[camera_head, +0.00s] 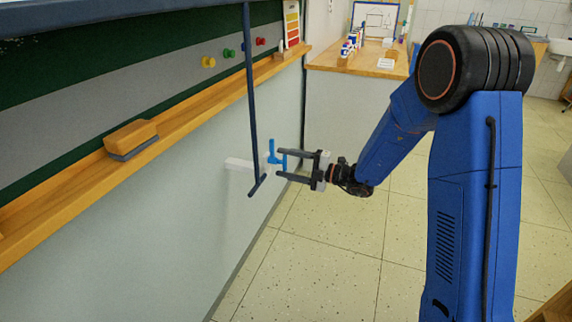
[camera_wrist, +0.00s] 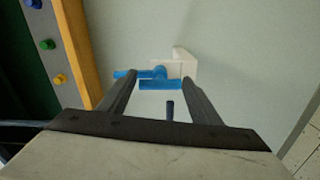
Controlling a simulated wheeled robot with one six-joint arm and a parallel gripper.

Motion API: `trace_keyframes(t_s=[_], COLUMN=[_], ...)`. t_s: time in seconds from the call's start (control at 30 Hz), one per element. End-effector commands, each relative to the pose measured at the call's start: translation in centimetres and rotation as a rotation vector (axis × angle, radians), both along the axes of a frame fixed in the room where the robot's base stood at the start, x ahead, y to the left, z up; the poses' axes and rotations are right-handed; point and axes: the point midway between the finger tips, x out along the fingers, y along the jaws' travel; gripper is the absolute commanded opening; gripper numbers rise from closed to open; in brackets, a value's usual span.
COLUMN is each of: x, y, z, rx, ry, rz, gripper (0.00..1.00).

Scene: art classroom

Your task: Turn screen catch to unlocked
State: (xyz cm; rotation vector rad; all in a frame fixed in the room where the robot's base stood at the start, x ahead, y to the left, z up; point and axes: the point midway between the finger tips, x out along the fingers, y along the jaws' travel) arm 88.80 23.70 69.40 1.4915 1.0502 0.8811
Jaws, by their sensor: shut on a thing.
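The screen catch is a blue handle (camera_head: 272,152) on a white mount (camera_head: 240,164) that stands out from the light wall below the board ledge. My gripper (camera_head: 281,164) reaches it from the right, with its dark fingers at the blue handle. In the wrist view the blue handle (camera_wrist: 158,84) lies across between the fingertips of my gripper (camera_wrist: 156,80), in front of the white mount (camera_wrist: 179,67). The gripper is shut on the handle; the exact contact points are hard to see.
A dark pull rod (camera_head: 251,100) with a crossbar hangs close to the catch, left of my fingers. A wooden ledge (camera_head: 190,98) with an eraser (camera_head: 131,139) runs above. A wooden counter (camera_head: 372,62) with bottles stands behind. The tiled floor (camera_head: 330,235) at right is clear.

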Motion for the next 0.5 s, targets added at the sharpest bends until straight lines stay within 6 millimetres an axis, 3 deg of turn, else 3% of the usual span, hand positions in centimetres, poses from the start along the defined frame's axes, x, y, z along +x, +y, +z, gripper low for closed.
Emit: trace_keyframes(t_s=[0.4, 0.43, 0.47, 0.5], x=[0.10, 0.10, 0.10, 0.09], y=[-0.10, -0.10, -0.10, -0.08], z=[-0.01, -0.01, -0.01, -0.01], rx=[0.002, 0.002, 0.002, 0.002], ry=[0.006, 0.006, 0.006, 0.006], rz=[-0.003, -0.003, -0.003, -0.003], gripper=[0.18, 0.65, 0.73, 0.73])
